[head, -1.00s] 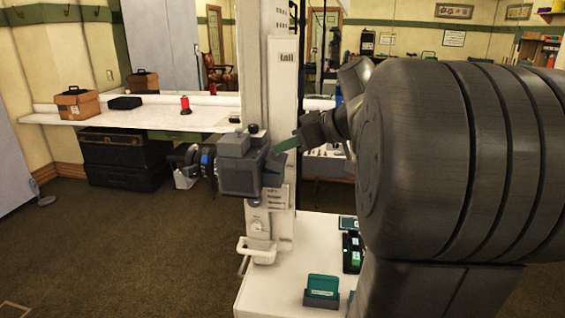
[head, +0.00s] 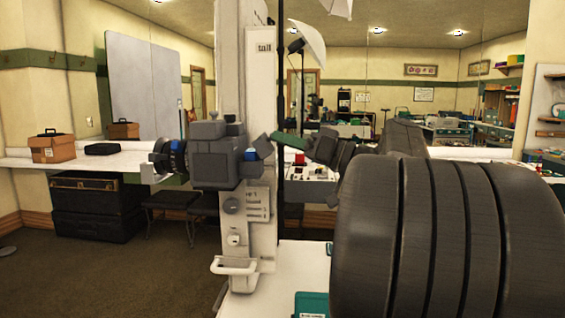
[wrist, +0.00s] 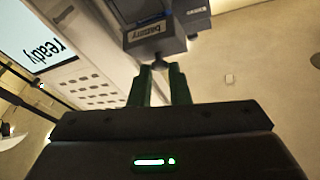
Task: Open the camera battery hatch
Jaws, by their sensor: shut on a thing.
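The grey camera (head: 213,165) is mounted on a tall white column, its lens pointing left. The hatch, a grey block labelled "battery" (wrist: 157,42), is on the camera's right side in the head view (head: 263,146). It looks tilted out from the body, with blue (head: 250,154) showing beside it. My gripper (head: 276,139) comes in from the right. In the wrist view its green fingers (wrist: 160,68) are shut on a small dark knob (wrist: 160,62) on the hatch. The inside of the camera is mostly hidden.
The white column (head: 234,60) stands close behind the camera. A screen reading "ready" (wrist: 55,42) shows in the wrist view. A white table (head: 290,262) with a teal box (head: 312,304) is below.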

